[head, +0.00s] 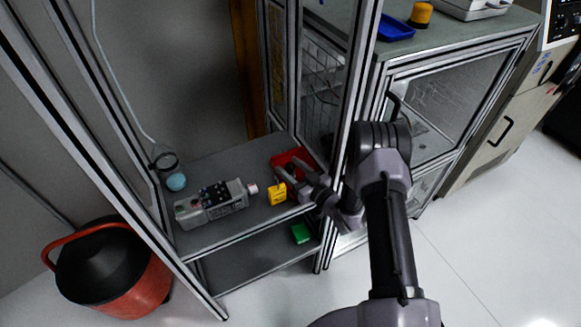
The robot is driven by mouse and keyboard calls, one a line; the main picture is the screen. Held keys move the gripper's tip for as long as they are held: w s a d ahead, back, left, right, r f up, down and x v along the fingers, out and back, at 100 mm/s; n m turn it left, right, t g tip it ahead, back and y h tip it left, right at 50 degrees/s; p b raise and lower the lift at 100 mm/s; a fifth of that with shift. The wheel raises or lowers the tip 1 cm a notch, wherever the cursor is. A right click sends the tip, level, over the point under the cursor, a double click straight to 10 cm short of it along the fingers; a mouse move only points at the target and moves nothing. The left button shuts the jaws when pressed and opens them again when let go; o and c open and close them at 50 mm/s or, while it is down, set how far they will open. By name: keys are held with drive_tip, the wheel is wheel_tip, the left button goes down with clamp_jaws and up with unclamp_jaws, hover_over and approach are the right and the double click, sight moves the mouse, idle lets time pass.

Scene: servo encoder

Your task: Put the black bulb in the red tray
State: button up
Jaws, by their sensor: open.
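The red tray (304,155) sits on the grey shelf inside the metal frame, partly hidden by my gripper. My gripper (287,173) is open at the front edge of the tray, with its fingers pointing left. I cannot tell from this view whether anything is between the fingers. I cannot clearly make out a black bulb. A dark round object (165,160) is at the end of a hanging cable at the back left of the shelf; I cannot tell if it is the bulb.
A yellow block (277,194) lies just below my gripper, beside a grey control box (211,204) with buttons. A blue ball (176,181) is at the back left. A green block (300,233) is on the lower shelf. A metal post (345,125) stands close right of the tray.

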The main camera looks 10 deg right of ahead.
drive_tip(key=p+v, duration=0.2)
drive_tip(key=v, duration=1)
drive_tip(key=shift+f, duration=0.1)
